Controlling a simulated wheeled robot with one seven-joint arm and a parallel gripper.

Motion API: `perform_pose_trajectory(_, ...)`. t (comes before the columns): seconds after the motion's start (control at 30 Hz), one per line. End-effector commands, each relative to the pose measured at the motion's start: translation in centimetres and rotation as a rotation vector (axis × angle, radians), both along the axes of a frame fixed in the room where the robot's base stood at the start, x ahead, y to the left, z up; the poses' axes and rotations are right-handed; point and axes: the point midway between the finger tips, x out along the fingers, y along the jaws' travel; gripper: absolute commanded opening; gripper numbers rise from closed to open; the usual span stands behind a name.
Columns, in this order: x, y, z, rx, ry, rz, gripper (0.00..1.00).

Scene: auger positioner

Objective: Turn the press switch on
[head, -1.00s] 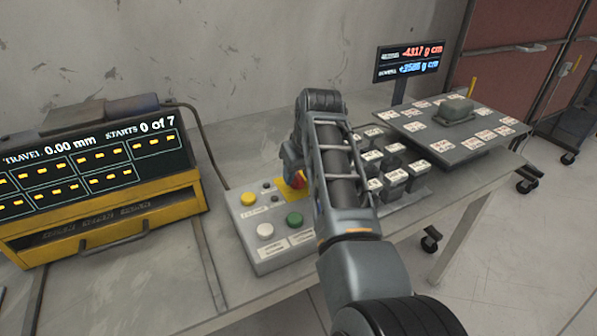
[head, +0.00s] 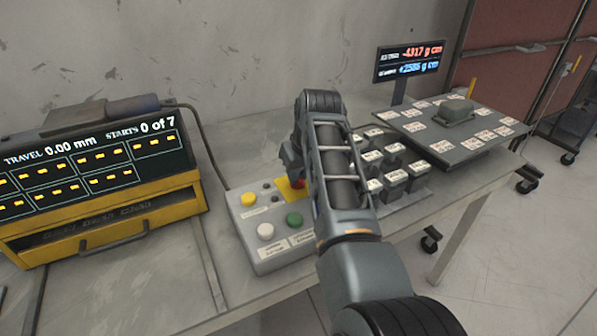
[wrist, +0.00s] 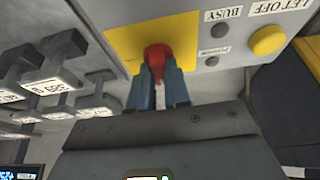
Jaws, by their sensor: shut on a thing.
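The control box (head: 270,246) stands on the bench with a yellow plate (head: 284,190) at its far right corner. A red switch knob (head: 299,184) sits on this plate, mostly hidden by my arm in the head view. In the wrist view the red knob (wrist: 158,54) stands out from the yellow plate (wrist: 128,38). My gripper (wrist: 158,78) is shut on the red knob, with one blue-grey finger on each side of it. The knob's marking is hidden.
The box also bears a yellow button (head: 248,199), a green button (head: 294,220) and a white button (head: 265,231). Several labelled blocks (head: 395,177) stand close right of my arm. A yellow console (head: 100,215) reading 0.00 mm stands left.

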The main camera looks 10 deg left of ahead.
Motion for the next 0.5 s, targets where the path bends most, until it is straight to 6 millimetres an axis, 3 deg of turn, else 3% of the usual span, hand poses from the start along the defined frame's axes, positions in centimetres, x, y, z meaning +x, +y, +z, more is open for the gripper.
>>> perform_pose_trajectory(0.27, -0.08, 0.10, 0.13, -0.003, 0.001, -0.121, 0.00)
perform_pose_trajectory(0.5, -0.12, 0.26, 0.11, -0.003, 0.001, -0.328, 0.00)
